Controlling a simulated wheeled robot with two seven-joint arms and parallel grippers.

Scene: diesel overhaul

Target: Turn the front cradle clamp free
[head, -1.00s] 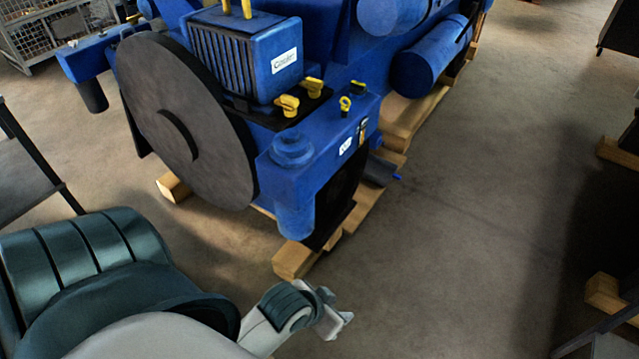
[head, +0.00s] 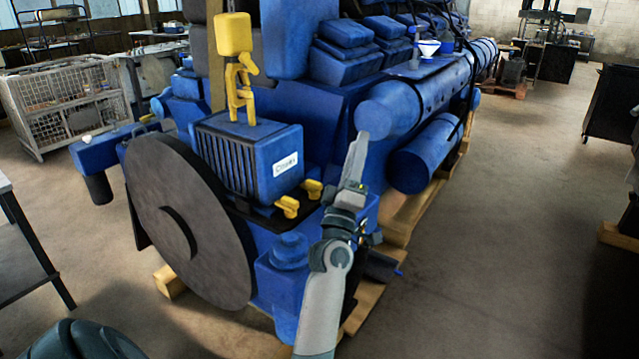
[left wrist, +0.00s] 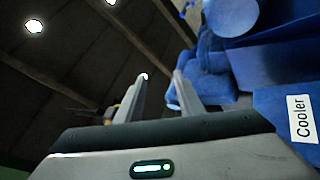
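Two yellow clamp handles stand on the black plate at the foot of the blue cooler block (head: 283,163). The nearer clamp (head: 287,206) and the farther clamp (head: 312,188) are apart from each other; no label tells which is the front one. My left gripper (head: 357,150) points upward, right of both clamps and beyond them in the picture, touching neither. In the left wrist view its two fingers (left wrist: 160,88) are apart with nothing between them. The cooler's label shows there at the right, but no clamp is visible. My right gripper is out of view.
The blue engine (head: 345,60) rests on wooden beams behind. A wire crate (head: 70,100) stands at far left.

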